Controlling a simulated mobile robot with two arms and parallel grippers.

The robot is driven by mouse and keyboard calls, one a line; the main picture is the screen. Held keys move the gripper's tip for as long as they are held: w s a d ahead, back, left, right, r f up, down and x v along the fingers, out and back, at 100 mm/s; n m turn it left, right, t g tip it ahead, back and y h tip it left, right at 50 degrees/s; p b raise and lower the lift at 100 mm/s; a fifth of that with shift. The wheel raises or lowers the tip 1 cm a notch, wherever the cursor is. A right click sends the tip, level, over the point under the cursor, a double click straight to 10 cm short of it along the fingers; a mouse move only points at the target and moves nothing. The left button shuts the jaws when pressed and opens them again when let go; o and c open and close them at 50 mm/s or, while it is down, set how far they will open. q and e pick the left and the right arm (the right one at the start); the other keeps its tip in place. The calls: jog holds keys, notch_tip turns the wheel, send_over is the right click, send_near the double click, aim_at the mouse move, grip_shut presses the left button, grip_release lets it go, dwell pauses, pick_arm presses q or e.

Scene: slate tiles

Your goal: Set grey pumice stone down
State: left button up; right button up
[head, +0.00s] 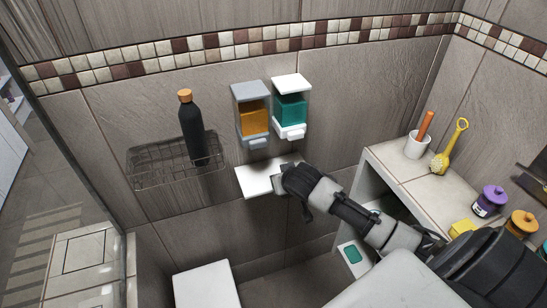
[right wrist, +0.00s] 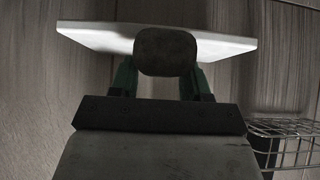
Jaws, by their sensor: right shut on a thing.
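The grey pumice stone (right wrist: 165,52) is a dark, rounded block between the green fingers of my right gripper (right wrist: 160,82) in the right wrist view. The gripper is shut on it. A small white wall shelf (right wrist: 95,38) shows directly behind the stone, which overlaps its edge in the picture. I cannot tell whether they touch. In the head view my right gripper (head: 279,183) is at the right part of the white shelf (head: 257,182), and I cannot make out the stone there. My left gripper is not in view.
A wire basket (head: 150,175) with a black bottle (head: 192,135) hangs left of the shelf. Orange (head: 254,120) and teal (head: 290,109) dispensers hang above it. A ledge (head: 400,182) at right holds a cup (head: 417,146), a yellow brush (head: 440,162) and jars.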

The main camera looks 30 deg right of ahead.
jog(key=w, duration=0.2)
jog(key=w+d, duration=0.1)
jog(key=w, duration=0.1)
jog(key=shift+w, duration=0.1)
jog(key=w, duration=0.2)
jog(key=w+d+p, duration=0.1)
jog(key=w, duration=0.1)
jog(key=shift+r, duration=0.15)
jog(key=shift+w+f+p, duration=0.1)
jog(key=shift+f+p, duration=0.1)
jog(key=shift+p, duration=0.35)
jog(key=shift+f, duration=0.15)
jog(key=shift+f, duration=0.2)
jog(key=o, duration=0.9)
